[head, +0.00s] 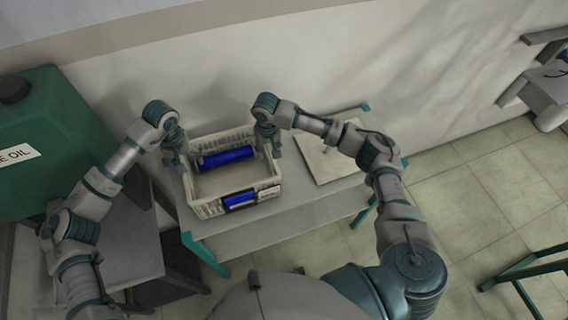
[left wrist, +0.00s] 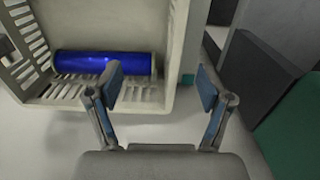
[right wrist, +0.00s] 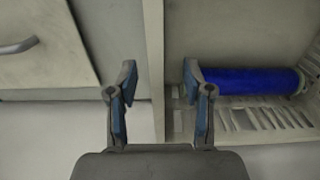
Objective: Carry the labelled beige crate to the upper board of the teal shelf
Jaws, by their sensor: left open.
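The beige crate (head: 207,208) stands on a grey table (head: 300,205), with a pale label (head: 269,192) on its near side. A blue roll (head: 222,157) lies inside it, and another blue patch shows at the near wall. My left gripper (head: 175,158) is at the crate's left wall. In the left wrist view its open fingers (left wrist: 162,90) stand either side of that wall (left wrist: 180,45), with a gap. My right gripper (head: 268,146) is at the right wall. In the right wrist view its fingers (right wrist: 158,85) are apart, either side of the wall (right wrist: 153,40).
A flat pale panel with a handle (head: 328,152) lies on the table right of the crate. A green oil container (head: 50,140) stands at the left. A teal frame (head: 525,272) shows at the lower right; I cannot tell its boards. Tiled floor between is clear.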

